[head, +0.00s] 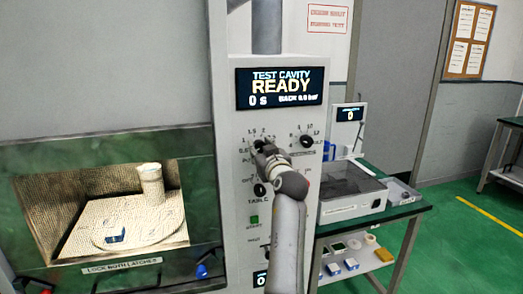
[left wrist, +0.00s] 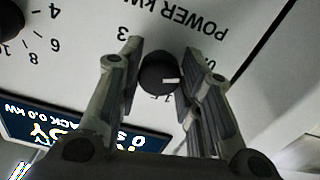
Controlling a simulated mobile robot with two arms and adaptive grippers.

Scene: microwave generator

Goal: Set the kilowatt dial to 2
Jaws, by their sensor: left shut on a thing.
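The kilowatt dial is a small round black knob on the white control panel, under the "POWER KW" lettering in the left wrist view (left wrist: 158,74). That view is upside down. A short white mark on the knob points to the right there, towards the finger on the 0 side. A 3 shows on the opposite side; some scale numbers are hidden by the fingers. My left gripper (left wrist: 160,78) has a finger on each side of the knob and is shut on it. In the head view my left gripper (head: 264,149) covers most of the dial. My right gripper is not in view.
A second black dial (head: 306,141) sits to the right, and another knob (head: 260,189) lies below. The display (head: 280,87) above reads READY, 0 s. Left is a lit cavity with a turntable (head: 85,240), a white cylinder (head: 151,185) and a blue item (head: 115,235).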

